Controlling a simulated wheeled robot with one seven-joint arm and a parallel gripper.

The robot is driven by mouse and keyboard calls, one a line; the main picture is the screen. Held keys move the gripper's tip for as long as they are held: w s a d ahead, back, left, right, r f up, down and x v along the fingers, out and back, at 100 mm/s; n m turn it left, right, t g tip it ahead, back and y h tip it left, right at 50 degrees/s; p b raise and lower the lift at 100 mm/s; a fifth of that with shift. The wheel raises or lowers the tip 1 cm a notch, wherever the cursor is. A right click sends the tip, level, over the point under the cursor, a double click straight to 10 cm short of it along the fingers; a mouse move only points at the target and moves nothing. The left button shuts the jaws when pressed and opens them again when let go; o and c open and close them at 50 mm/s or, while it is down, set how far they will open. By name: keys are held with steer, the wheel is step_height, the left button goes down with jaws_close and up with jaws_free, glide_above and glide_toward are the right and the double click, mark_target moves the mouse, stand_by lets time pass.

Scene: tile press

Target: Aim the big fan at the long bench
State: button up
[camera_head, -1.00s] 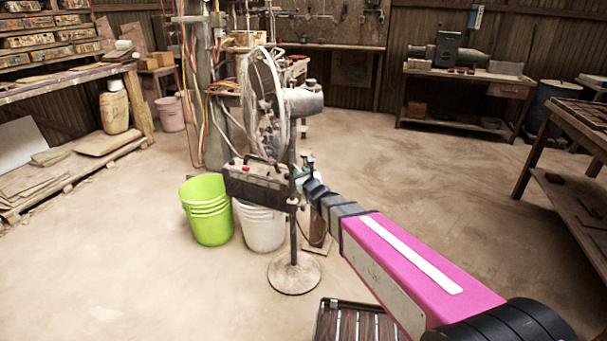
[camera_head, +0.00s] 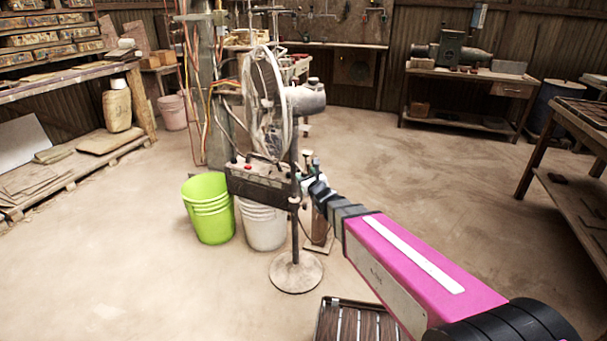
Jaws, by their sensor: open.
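The big fan (camera_head: 265,110) stands on a thin pole with a round base in the middle of the floor. Its wire cage is seen nearly edge-on and faces left; its grey motor (camera_head: 306,98) sticks out to the right. My gripper (camera_head: 307,174) is open beside the pole, below the motor, at the right end of a dark box with a red button. Whether it touches the pole or the box cannot be told. A long bench (camera_head: 65,87) runs along the left wall.
A green bucket (camera_head: 208,208) and a white bucket (camera_head: 262,226) stand left of the fan's base. A slatted crate (camera_head: 355,320) is at the front. Benches stand at the back right (camera_head: 465,76) and right edge (camera_head: 590,112). Floor between is open.

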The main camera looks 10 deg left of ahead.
steer(key=v, duration=0.8)
steer(key=shift+w, duration=0.2)
steer(key=c, duration=0.6)
steer(key=w+r+n+y, duration=0.1)
steer(key=w+n, duration=0.1)
steer(key=w+r+n+y, duration=0.1)
steer(key=w+n+y, duration=0.1)
steer(key=n, duration=0.1)
steer(key=w+d+r+n+g+y, duration=0.1)
steer(key=w+r+n, duration=0.1)
steer(key=n, duration=0.1)
steer(key=shift+y, duration=0.4)
jaws_close()
steer(key=w+d+f+n+g+y, duration=0.1)
steer(key=w+d+n+g, duration=0.2)
steer(key=d+n+g, duration=0.5)
steer(key=w+d+n+g+y, duration=0.1)
steer(key=w+d+n+g, duration=0.15)
steer(key=n+g, duration=0.65)
steer(key=s+a+f+n+t, duration=0.2)
steer(key=a+n+t, duration=0.1)
steer(key=a, duration=1)
steer(key=shift+s, duration=0.3)
